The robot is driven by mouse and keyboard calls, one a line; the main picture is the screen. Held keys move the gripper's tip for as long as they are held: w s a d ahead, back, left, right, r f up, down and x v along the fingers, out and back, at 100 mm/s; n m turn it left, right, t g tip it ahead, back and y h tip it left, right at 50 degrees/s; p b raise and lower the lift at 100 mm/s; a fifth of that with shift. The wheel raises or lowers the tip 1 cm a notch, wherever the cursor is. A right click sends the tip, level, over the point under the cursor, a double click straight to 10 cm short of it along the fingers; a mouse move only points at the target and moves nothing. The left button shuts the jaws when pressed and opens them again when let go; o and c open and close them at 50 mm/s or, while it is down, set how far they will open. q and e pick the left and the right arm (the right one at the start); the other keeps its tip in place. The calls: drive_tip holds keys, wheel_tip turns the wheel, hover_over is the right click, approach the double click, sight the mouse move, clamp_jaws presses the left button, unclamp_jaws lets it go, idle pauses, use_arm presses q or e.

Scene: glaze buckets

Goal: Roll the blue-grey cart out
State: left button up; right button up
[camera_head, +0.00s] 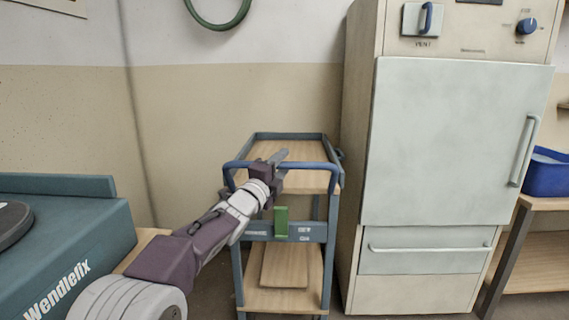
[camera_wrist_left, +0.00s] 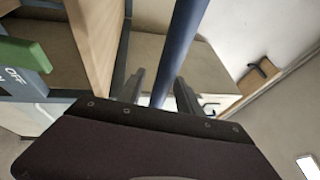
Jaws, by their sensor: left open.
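The blue-grey cart (camera_head: 324,232) has wooden shelves and stands against the wall, just left of a tall cabinet. Its blue handle bar (camera_head: 312,165) runs across the near top end. A green lever (camera_head: 281,222) sits on the cart's front panel below the bar; it also shows in the left wrist view (camera_wrist_left: 22,54). My left gripper (camera_head: 281,158) is open at the handle bar. In the left wrist view the bar (camera_wrist_left: 177,55) passes between the two spread fingers (camera_wrist_left: 160,90). Whether either finger touches it, I cannot tell. My right gripper is out of view.
The tall pale cabinet (camera_head: 455,150) stands close on the cart's right. A teal Wendlefix machine (camera_head: 75,245) is at left. A blue tub (camera_head: 546,175) sits on a wooden table at far right. A green hose loop hangs on the wall above.

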use_arm(q)
drive_tip(key=shift+x, duration=0.95)
clamp_jaws()
idle(0.7)
